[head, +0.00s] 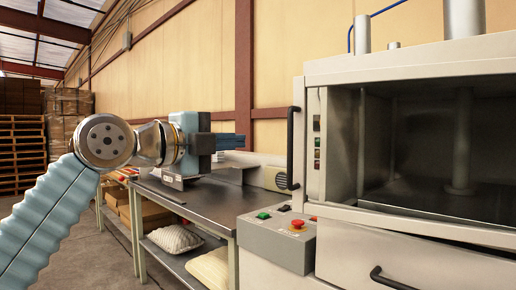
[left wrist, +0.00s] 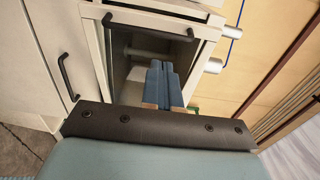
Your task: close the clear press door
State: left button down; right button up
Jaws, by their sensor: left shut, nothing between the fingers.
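The press (head: 410,67) stands at the right of the head view, with a pale frame and a dark chamber. Its clear door (head: 410,150) shows as a see-through pane, with a black upright handle (head: 292,148) at its left edge. I cannot tell how far the door stands from the press front. My left gripper (head: 240,141) is shut and empty, left of the handle and apart from it, over the grey table. The left wrist view shows its blue fingers (left wrist: 165,72) in front of the press and the door handle (left wrist: 150,25) beyond. My right gripper is not in view.
A control box (head: 275,240) with green and red buttons sits below the handle. A drawer (head: 345,250) with a black handle is under the chamber. A metal table (head: 205,203) with pillows beneath stands left of the press. Stacked pallets (head: 22,150) are far left.

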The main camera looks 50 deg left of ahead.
pick_arm(q)
jog(key=w+a+p, duration=0.1)
jog(key=w+p, duration=0.1)
jog(key=w, duration=1.1)
jog(key=shift+w+a, duration=0.2)
jog(key=shift+a, duration=0.05)
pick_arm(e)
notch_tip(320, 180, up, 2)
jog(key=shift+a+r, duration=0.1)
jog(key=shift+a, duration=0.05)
pick_arm(q)
jog(key=shift+f, duration=0.1)
